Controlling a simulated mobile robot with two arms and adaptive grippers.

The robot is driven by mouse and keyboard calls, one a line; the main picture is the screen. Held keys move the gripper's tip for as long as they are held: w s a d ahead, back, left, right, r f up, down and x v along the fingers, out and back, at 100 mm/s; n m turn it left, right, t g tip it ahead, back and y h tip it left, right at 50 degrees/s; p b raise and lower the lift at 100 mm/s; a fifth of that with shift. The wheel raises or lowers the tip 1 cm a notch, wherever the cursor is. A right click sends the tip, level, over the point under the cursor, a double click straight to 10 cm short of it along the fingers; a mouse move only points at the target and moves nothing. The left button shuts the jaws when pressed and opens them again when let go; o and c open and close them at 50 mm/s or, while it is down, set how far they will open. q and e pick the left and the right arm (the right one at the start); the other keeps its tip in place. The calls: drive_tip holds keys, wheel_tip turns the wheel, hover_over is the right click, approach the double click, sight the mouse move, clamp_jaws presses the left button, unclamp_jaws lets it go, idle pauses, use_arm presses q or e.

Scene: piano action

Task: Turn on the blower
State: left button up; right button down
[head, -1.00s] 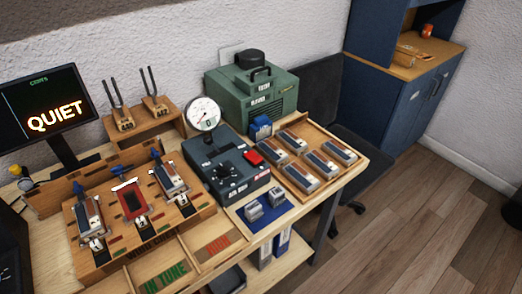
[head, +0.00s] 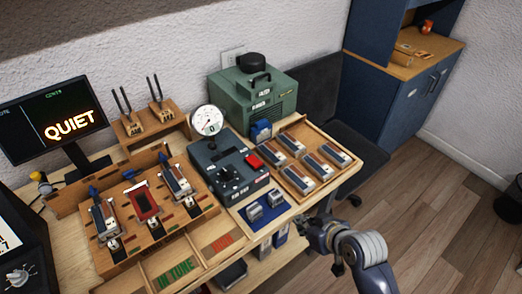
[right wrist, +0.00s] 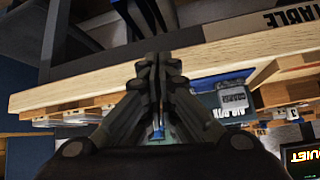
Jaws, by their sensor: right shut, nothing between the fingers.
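The green blower box (head: 240,98), with a black round cap and a handle on top, stands against the wall at the back of the bench. In front of it is a dark control box (head: 228,190) with a black knob, a red switch (head: 254,162) and a round white gauge (head: 206,120) behind it. My right gripper (head: 314,226) is low at the bench's front right edge, well apart from the control box and blower. In the right wrist view its fingers (right wrist: 157,90) are shut and empty near the wooden bench edge. My left gripper is not in view.
A wooden tray (head: 348,172) with several grey-and-brown blocks lies right of the control box. A blue mat (head: 282,208) with two grey pieces lies in front. A monitor (head: 50,118) reading QUIET stands at left. Wooden floor is free at right.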

sight(254, 161)
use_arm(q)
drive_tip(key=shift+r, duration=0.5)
use_arm(e)
drive_tip(key=w+a+r+n+t+y, duration=0.1)
drive_tip(key=w+a+r+y, duration=0.1)
drive_tip(key=r, duration=0.7)
drive_tip(key=w+a+r+n+t+y, duration=0.1)
drive_tip(key=w+a+r+t+y, duration=0.1)
drive_tip(key=w+a+r, duration=0.2)
wheel_tip(254, 161, up, 5)
drive_tip(key=shift+w+f+n, duration=0.1)
drive_tip(key=shift+w+n, duration=0.3)
drive_tip(key=shift+w, duration=0.55)
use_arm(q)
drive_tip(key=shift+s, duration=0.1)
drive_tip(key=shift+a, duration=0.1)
